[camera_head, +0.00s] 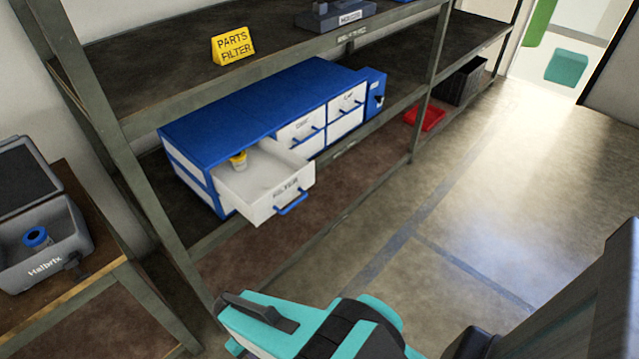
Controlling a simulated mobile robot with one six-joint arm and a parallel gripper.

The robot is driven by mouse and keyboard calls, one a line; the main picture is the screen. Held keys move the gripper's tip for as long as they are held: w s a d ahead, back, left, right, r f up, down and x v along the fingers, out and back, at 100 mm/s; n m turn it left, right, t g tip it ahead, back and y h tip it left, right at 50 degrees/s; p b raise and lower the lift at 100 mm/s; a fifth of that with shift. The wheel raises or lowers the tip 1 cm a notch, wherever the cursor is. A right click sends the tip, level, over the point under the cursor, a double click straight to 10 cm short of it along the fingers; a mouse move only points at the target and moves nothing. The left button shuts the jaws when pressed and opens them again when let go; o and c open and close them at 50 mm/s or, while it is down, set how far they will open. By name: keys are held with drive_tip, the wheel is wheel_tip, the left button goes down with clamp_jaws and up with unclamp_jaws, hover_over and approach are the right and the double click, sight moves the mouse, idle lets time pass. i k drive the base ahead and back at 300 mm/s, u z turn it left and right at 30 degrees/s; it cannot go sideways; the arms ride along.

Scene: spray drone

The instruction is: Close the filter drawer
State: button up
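The filter drawer (260,187) is white with a blue handle (291,203) and a FILTER label on its front. It stands pulled out at the upper left of the blue cabinet (250,105), on the middle shelf. A small yellow and white part (238,160) sits inside the drawer toward the back. My gripper (232,322), teal and dark grey, is low in the picture, below and in front of the drawer, apart from it. Its fingers are seen from an angle that does not show whether they are apart.
The other drawers (347,105) of the cabinet look shut. A yellow PARTS FILTER sign (232,46) stands on the upper shelf. A shelf post (140,190) rises left of the cabinet. A grey open case (45,225) sits on a side table. The floor (470,230) to the right is clear.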

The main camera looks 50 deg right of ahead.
sight(274, 174)
drive_tip(key=u, duration=0.3)
drive_tip(key=k, duration=0.15)
drive_tip(key=z, duration=1.6)
drive_tip(key=k, duration=0.9)
drive_tip(key=u, duration=0.15)
drive_tip(key=i, duration=0.85)
drive_tip(key=z, duration=0.05)
